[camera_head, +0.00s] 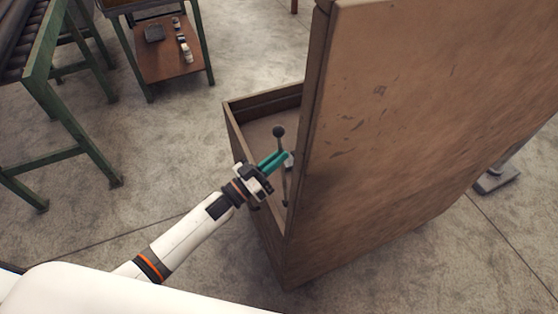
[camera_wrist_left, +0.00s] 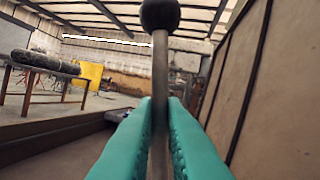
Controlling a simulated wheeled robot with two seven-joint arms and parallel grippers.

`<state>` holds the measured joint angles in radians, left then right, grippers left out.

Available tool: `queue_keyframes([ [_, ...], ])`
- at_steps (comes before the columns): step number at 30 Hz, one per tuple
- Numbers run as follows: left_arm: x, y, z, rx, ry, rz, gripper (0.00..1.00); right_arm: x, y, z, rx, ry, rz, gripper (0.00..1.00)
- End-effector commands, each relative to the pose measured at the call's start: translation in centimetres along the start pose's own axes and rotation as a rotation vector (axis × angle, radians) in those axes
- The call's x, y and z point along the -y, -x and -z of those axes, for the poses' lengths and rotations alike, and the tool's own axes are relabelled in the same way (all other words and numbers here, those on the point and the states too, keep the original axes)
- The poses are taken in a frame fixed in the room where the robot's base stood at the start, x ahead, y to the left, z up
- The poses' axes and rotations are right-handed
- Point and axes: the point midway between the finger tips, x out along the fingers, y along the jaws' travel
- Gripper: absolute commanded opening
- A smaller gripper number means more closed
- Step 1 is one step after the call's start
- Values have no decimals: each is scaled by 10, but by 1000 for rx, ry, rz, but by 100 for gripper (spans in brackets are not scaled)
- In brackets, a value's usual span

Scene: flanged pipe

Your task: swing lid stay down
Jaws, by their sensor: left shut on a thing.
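The lid stay is a thin grey rod with a dark ball knob (camera_head: 278,131) at its top, standing nearly upright inside the wooden crate. My left gripper (camera_head: 283,160) has teal fingers that reach over the crate's left wall and are shut on the rod below the knob. In the left wrist view the rod (camera_wrist_left: 160,75) runs between the two teal fingers (camera_wrist_left: 160,130), with the knob above them. The raised wooden lid (camera_head: 430,110) stands up at the right and hides part of the crate. My right gripper is not in view.
The open crate (camera_head: 236,125) rests on the concrete floor. A green-framed roller stand (camera_head: 45,85) is at the upper left. A small table (camera_head: 168,65) with several small items stands behind it. A grey foot (camera_head: 497,180) shows right of the lid. Floor left of the crate is clear.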

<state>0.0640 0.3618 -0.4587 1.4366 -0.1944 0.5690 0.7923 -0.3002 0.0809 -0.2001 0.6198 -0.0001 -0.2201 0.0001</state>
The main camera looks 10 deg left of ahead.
Motion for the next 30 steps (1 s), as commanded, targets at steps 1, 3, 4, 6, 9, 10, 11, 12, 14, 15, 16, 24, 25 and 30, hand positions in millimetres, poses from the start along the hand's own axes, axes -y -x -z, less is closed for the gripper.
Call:
queue_keyframes([
  [1,-1,0,0,-1,4,-2,0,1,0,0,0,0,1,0],
  [3,-2,0,0,-1,6,-2,0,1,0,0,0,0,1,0],
  [4,-2,0,0,-1,6,-2,0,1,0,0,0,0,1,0],
  [6,-2,0,0,-1,6,-2,0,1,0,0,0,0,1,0],
  [9,-2,0,0,-1,5,-2,0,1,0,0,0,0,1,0],
  [10,-1,0,0,-1,5,-2,0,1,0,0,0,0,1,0],
  [11,-1,0,0,-1,5,-2,0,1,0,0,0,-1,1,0],
  [12,-1,0,0,-1,5,-2,14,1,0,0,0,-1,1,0],
  [14,-1,0,0,-1,4,-2,23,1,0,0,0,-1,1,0],
  [15,-1,0,0,-1,4,-2,30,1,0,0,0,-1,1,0],
  [16,-1,0,0,-1,4,-2,33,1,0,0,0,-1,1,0],
  [24,-1,1,0,-1,4,-2,33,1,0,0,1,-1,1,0],
  [25,-1,2,1,-2,4,-2,33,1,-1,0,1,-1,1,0],
  [30,-2,23,3,-4,4,-2,33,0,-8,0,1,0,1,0],
])
